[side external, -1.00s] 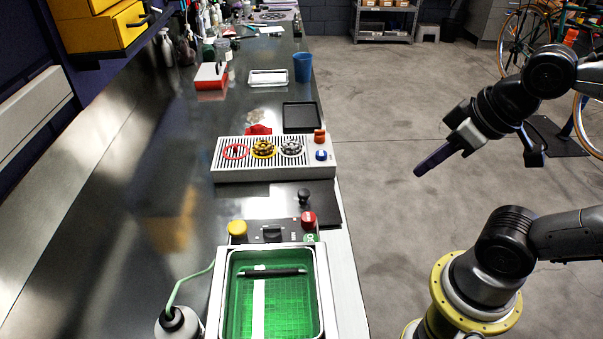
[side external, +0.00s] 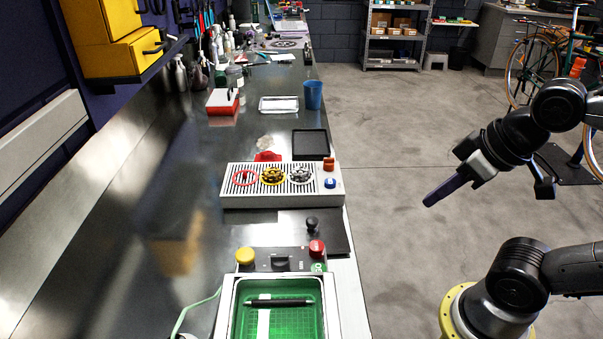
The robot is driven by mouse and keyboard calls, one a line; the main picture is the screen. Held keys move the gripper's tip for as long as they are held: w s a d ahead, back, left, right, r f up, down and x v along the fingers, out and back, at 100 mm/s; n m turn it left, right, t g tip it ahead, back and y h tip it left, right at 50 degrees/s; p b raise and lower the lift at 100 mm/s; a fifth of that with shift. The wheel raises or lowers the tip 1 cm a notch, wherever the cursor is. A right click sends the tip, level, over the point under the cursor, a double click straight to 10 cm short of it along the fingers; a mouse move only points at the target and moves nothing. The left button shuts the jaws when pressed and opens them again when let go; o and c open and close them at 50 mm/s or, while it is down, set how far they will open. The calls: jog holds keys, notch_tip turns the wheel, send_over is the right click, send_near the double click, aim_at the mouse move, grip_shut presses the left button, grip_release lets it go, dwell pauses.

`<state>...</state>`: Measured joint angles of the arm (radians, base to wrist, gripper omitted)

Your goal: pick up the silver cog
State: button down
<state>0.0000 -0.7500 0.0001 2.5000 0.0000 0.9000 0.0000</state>
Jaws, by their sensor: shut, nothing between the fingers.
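The silver cog (side external: 300,174) sits at the right of a row on a white slotted tray (side external: 270,199) on the bench. A gold cog (side external: 273,176) is just left of it, and a red ring (side external: 245,178) is at the left of the row. My gripper (side external: 428,202) is off to the right, in the air past the bench edge, well apart from the silver cog. Its dark fingers are together and hold nothing.
Orange (side external: 329,164) and blue (side external: 330,183) pieces sit at the tray's right end. A black tray (side external: 310,143) and a blue cup (side external: 313,95) stand farther back. A green-bottomed basin (side external: 278,318) is at the front, with red (side external: 317,248) and yellow (side external: 245,256) knobs behind it.

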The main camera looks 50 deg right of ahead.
dwell(0.3)
jog(key=shift+c, duration=0.4)
grip_release()
